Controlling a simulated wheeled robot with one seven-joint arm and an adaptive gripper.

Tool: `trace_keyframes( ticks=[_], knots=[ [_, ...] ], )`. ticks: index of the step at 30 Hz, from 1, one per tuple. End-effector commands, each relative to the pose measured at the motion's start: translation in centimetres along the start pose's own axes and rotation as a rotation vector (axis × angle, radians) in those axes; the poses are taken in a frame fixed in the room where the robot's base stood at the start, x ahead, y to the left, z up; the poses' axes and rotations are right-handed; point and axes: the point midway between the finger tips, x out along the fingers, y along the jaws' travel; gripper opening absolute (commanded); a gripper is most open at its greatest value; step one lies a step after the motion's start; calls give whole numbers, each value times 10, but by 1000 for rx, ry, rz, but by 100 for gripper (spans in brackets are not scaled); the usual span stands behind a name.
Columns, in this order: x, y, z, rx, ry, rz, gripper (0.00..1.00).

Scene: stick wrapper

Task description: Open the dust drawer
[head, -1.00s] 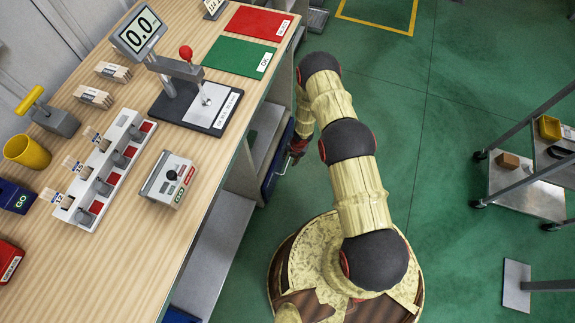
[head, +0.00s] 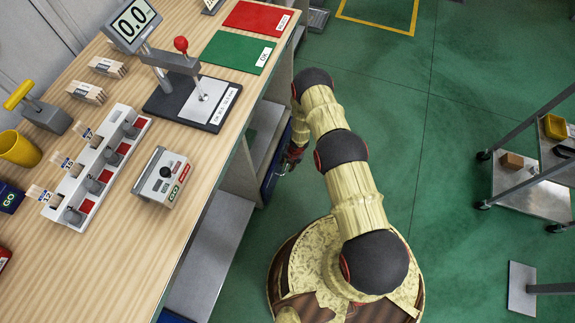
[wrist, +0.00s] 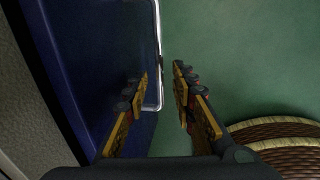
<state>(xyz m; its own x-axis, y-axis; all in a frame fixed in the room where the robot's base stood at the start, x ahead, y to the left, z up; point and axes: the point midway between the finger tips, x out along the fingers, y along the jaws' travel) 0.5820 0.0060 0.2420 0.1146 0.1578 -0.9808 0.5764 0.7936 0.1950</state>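The dust drawer looks to be the dark blue panel (head: 271,172) low on the side of the bench, mostly hidden behind the bench edge and my arm. In the wrist view its blue face (wrist: 95,55) fills the left side, with a pale metal handle bar (wrist: 159,50) along its right edge. My gripper (wrist: 161,78) is open, one finger over the blue face and the other over the green floor. The handle bar shows between the fingers; I cannot tell whether either touches it. In the head view my gripper (head: 290,158) is small and dark beside the drawer.
The wooden bench (head: 130,255) stands on the left, with a control box (head: 161,177), a lever press (head: 190,95) and a slotted rack (head: 97,170) on top. A grey shelf (head: 207,255) is below. A trolley (head: 530,195) stands at right.

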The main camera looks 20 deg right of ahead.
Motion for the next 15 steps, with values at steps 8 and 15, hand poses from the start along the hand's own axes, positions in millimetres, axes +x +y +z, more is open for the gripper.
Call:
trace_keyframes(
  ticks=[8, 15],
  knots=[
    [0, 0, 0, 0, 0, 0, 8],
    [0, 0, 0, 0, 0, 0, 0]
  ],
)
